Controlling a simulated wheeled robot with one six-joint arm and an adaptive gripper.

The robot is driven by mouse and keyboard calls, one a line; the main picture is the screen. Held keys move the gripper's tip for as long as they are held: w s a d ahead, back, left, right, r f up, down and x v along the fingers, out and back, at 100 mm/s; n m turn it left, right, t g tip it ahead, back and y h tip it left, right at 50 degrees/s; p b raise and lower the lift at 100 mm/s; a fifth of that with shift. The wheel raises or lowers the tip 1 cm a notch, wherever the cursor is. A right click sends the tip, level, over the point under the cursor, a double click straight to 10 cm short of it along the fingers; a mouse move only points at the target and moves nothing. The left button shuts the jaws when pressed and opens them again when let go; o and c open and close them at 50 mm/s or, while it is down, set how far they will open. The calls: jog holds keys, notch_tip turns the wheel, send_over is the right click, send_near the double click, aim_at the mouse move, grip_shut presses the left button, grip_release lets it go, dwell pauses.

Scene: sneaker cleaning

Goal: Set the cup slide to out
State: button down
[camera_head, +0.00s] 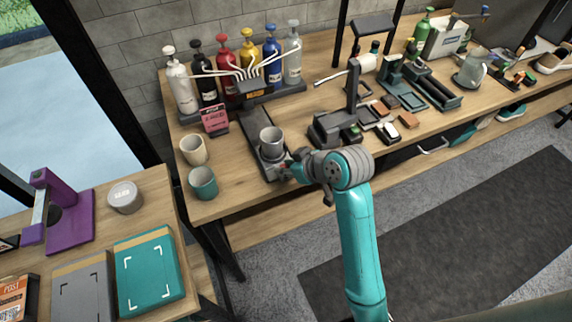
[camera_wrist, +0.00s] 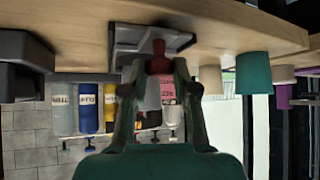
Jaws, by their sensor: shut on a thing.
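The cup slide (camera_head: 257,113) is a dark rail on the bench, running from below the bottle nozzles toward the front edge. A grey cup (camera_head: 271,136) stands upright on it, nearer its front part, clear of the nozzles. My gripper (camera_head: 290,168) is at the slide's front end, beside and below the cup. In the upside-down wrist view, my gripper (camera_wrist: 157,68) has its fingers on both sides of a red knob (camera_wrist: 158,48) under the grey slide body (camera_wrist: 126,38). It is shut on that knob. The fingers partly hide the knob.
A white cup (camera_head: 194,150) and a teal cup (camera_head: 203,184) stand left of the slide. A pink card (camera_head: 214,121) is behind them. Several colored bottles (camera_head: 247,56) with tubes stand at the back. A black stand (camera_head: 335,127) is close on the right.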

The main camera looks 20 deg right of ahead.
jog(key=shift+s+f, duration=0.1)
jog(key=shift+s, duration=0.05)
jog(key=c, duration=0.9)
grip_release()
jog(key=shift+c, duration=0.2)
jog(key=shift+s+r, duration=0.1)
jog(key=shift+r, duration=0.1)
jog(key=v, duration=1.1)
jog(key=shift+s+r, duration=0.25)
jog(key=shift+r, duration=0.05)
jog(key=shift+d, duration=0.15)
